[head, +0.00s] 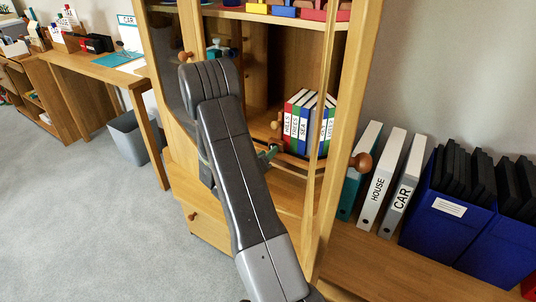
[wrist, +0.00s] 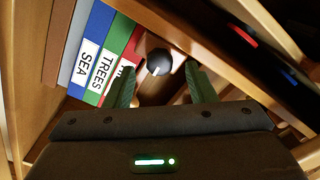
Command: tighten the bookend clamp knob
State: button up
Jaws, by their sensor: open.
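The clamp knob (wrist: 158,60) is a dark round knob with a pale mark, seen in the wrist view beside the row of books. My gripper (wrist: 160,82) is open, its two green fingers on either side of the knob in the picture, with gaps on both sides. I cannot tell if the fingertips reach as deep as the knob. In the head view my gripper (head: 269,153) is inside the cabinet, low in front of the books (head: 306,118). I cannot make out the knob there.
The wooden cabinet (head: 342,90) has upright frame parts close to the right of my arm, with a wooden ball knob (head: 361,162) on the edge. White binders (head: 375,180) and a blue box (head: 448,205) stand to the right. Grey floor (head: 90,220) is clear at left.

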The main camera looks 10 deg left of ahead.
jog(key=shift+w+d, duration=0.25)
jog(key=shift+w, duration=0.25)
jog(key=c, duration=1)
jog(key=shift+o, duration=0.2)
